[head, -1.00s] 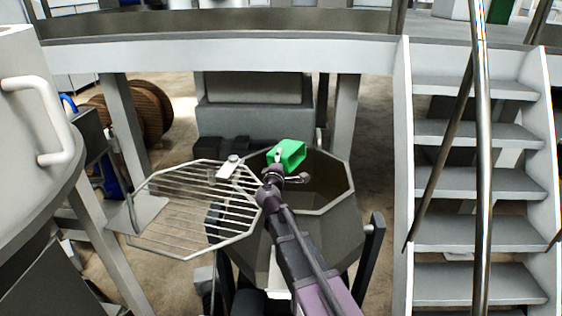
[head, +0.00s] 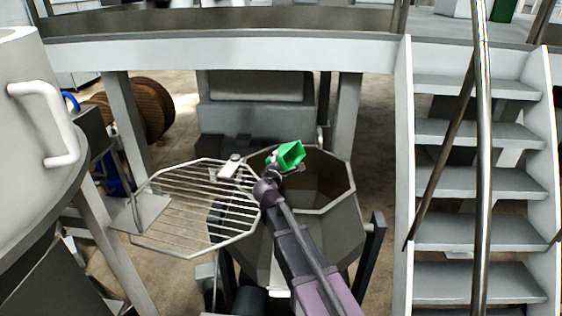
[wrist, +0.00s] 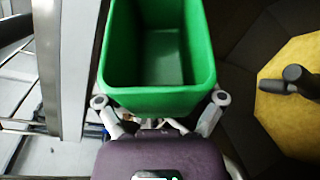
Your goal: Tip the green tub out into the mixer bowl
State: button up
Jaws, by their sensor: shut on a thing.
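The green tub (head: 291,154) is held over the mixer bowl (head: 339,203), near the bowl's far left side. It is tilted. In the wrist view the tub (wrist: 158,100) fills the upper middle, and its inside looks empty. My gripper (head: 273,171) is shut on the tub; in the wrist view its fingers (wrist: 160,118) sit at the tub's near side. The grey, many-sided bowl is open at the top. In the wrist view a yellow mass (wrist: 295,100) lies in the bowl, with a dark mixing part (wrist: 298,78) over it.
A wire grid guard (head: 195,210) stands swung open left of the bowl. A large pale vessel with a handle (head: 48,125) is at the left. Stairs with a rail (head: 475,180) rise at the right. A white beam (head: 220,54) crosses behind.

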jog(key=shift+w+a+f+n+g+p, duration=0.15)
jog(key=shift+f+n+g+p, duration=0.1)
jog(key=shift+n, duration=0.35)
jog(key=shift+w+a+f+n+g+p, duration=0.15)
jog(key=shift+n+g, duration=0.1)
jog(key=shift+n, duration=0.35)
jog(key=n+g+h+p, duration=0.1)
jog(key=n, duration=0.1)
jog(key=r+n+g+h+p, duration=0.1)
jog(key=n+p, duration=0.1)
jog(key=shift+s, duration=0.1)
jog(key=shift+d+r+n+g+h+p, duration=0.1)
jog(key=shift+n+g+h+p, duration=0.45)
jog(key=shift+n, duration=0.65)
jog(key=shift+s, duration=0.15)
